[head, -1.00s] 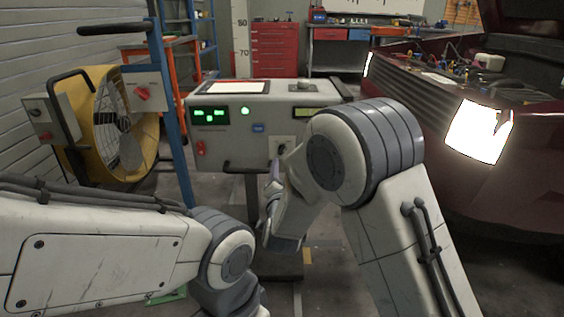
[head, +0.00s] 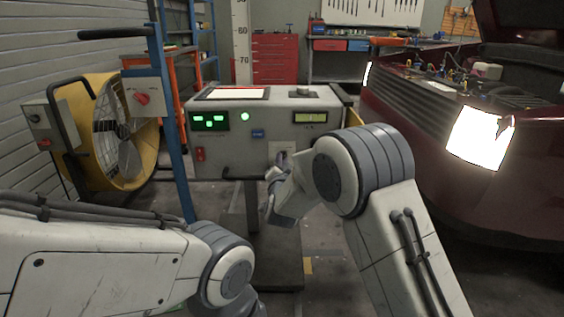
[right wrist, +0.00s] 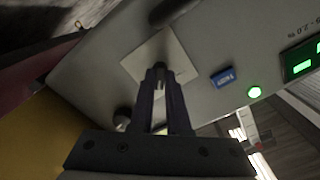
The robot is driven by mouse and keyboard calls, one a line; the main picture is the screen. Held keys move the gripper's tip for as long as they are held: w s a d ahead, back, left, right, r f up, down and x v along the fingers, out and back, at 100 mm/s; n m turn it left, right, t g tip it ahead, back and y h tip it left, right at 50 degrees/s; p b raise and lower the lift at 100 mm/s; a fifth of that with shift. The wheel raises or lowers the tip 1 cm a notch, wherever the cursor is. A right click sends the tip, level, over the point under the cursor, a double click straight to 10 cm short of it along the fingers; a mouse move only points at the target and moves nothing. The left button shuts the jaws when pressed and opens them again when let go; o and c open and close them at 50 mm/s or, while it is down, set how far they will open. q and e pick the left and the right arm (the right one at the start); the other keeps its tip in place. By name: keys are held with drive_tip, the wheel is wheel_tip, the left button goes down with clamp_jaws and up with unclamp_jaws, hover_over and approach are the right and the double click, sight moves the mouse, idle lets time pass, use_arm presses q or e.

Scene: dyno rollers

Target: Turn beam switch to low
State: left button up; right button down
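The grey console (head: 225,155) stands on a post ahead of me. Its beam switch is a small dark lever on a pale plate (head: 281,147) at the front's lower right. My right gripper (head: 281,161) reaches up to this plate, and my wrist partly hides it. In the right wrist view, the two dark fingers (right wrist: 160,74) point at the plate (right wrist: 157,56), with the beam switch (right wrist: 160,67) at their tips. The fingers are close together, but I cannot tell whether they grip it. My left arm crosses the lower left; its gripper is outside the view.
The console also has green lights (head: 209,121), a red switch (head: 200,154), a blue label (head: 257,134) and a display (head: 311,118). A yellow fan (head: 72,92) stands left. A red car (head: 480,195) with a lit headlight (head: 480,138) stands right.

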idle(0.4)
drive_tip(key=shift+n+p, duration=5.35)
drive_tip(key=shift+n, duration=2.55)
drive_tip(key=shift+f, duration=0.1)
drive_tip(key=c, duration=0.9)
unclamp_jaws()
drive_tip(key=shift+s, duration=0.1)
